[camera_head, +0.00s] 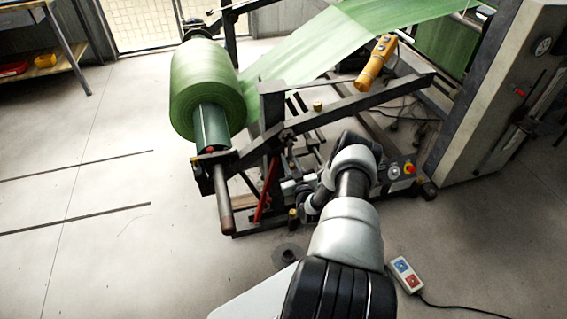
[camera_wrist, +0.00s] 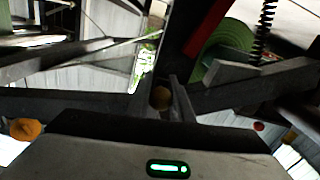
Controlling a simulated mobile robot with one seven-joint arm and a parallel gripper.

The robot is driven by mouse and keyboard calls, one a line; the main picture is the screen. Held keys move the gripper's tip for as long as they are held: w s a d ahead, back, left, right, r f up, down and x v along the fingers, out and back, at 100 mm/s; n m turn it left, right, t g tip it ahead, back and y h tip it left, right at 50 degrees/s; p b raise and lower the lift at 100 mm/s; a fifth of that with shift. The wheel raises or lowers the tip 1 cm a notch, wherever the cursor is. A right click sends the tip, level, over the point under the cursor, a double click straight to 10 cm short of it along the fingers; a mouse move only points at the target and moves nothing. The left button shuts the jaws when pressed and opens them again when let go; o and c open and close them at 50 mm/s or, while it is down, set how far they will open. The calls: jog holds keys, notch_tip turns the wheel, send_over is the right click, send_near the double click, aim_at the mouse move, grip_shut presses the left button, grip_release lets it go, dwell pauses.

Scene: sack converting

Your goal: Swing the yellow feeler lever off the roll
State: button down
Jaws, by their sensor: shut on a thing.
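The green roll (camera_head: 208,88) sits on its shaft in the dark unwind stand, with its web running up to the right. Part of it shows in the wrist view (camera_wrist: 230,40). My gripper (camera_head: 288,187) reaches into the low front of the stand, right of a red bar (camera_head: 265,190). In the wrist view my gripper (camera_wrist: 162,98) is shut on a small, round, dull-yellow knob (camera_wrist: 160,97). This seems to be the yellow feeler lever's end. The rest of the lever is hidden or too dark to trace, and I cannot tell whether it touches the roll.
Dark frame beams (camera_head: 360,105) surround my arm closely. A coil spring (camera_wrist: 265,25) hangs near the roll. An orange pendant (camera_head: 376,62) hangs above the stand. A control box (camera_head: 406,275) with a cable lies on the floor at right.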

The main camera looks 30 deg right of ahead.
jog(key=shift+s+d+r+n+b, duration=0.1)
jog(key=shift+d+n+b, duration=0.05)
jog(key=shift+d+n, duration=0.35)
jog(key=shift+s+d+r+n+b, duration=0.1)
jog(key=shift+d+n+b, duration=0.05)
jog(key=shift+d+n, duration=0.3)
jog(key=c, duration=1.6)
grip_release()
jog(key=shift+a+f, duration=0.1)
jog(key=p+v, duration=0.3)
jog(key=v, duration=1.4)
jog(key=shift+s, duration=0.25)
